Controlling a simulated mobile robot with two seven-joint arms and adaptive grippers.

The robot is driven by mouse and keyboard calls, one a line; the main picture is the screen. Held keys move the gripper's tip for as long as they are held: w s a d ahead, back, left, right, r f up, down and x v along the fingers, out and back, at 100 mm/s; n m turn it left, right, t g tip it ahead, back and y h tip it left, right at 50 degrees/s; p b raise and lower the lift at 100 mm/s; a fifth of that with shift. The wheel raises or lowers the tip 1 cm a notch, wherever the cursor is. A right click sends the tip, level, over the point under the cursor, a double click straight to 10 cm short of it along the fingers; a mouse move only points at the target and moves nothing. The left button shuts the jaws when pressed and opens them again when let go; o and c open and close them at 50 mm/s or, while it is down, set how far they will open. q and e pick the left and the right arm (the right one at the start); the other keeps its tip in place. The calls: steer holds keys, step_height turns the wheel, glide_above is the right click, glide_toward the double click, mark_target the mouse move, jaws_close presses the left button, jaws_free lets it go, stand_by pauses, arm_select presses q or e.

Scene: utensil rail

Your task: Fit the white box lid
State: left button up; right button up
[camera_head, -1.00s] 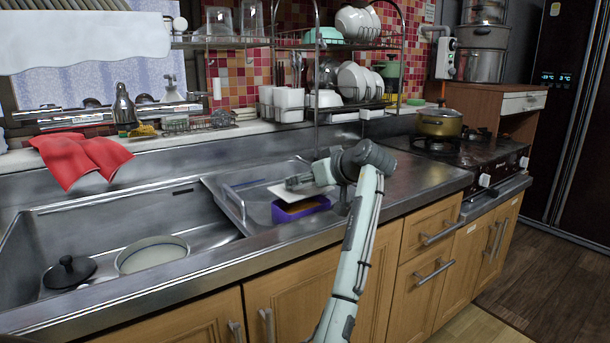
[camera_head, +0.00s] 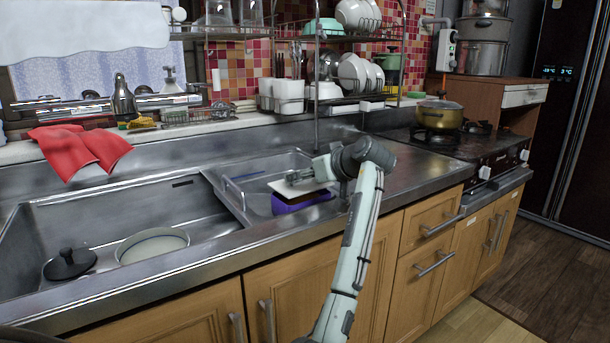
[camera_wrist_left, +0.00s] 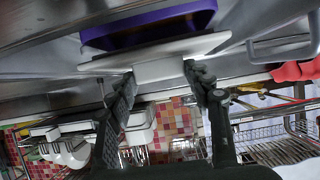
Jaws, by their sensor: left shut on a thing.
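The white lid (camera_head: 311,188) is held above the purple box (camera_head: 297,206), which sits at the right end of the sink area. My left gripper (camera_head: 292,180) reaches in from the right and is shut on the lid. The left wrist view shows the fingertips (camera_wrist_left: 164,74) on the raised middle part of the lid (camera_wrist_left: 157,52). The purple box (camera_wrist_left: 150,25) shows behind it, with a dark gap between its rim and the lid. The lid hides most of the box's opening in the head view. My right gripper is not in view.
A metal tray (camera_head: 233,201) with a handle surrounds the box. A sink with a pan (camera_head: 152,246) and a black-knobbed lid (camera_head: 70,264) is to the left. A dish rack (camera_head: 318,125) stands behind. The counter (camera_head: 425,175) to the right is clear.

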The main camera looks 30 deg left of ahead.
arm_select(q)
steer(key=shift+f+b, duration=0.3)
steer(key=shift+f, duration=0.45)
stand_by(0.4)
steer(key=shift+s+f, duration=0.15)
steer(key=shift+f, duration=0.25)
stand_by(0.5)
steer(key=shift+r+p, duration=0.2)
steer(key=shift+p, duration=0.1)
steer(key=shift+r+p, duration=0.3)
steer(key=shift+p, duration=0.05)
steer(key=shift+r, duration=0.35)
steer(key=shift+r, duration=0.15)
steer(key=shift+f, duration=0.7)
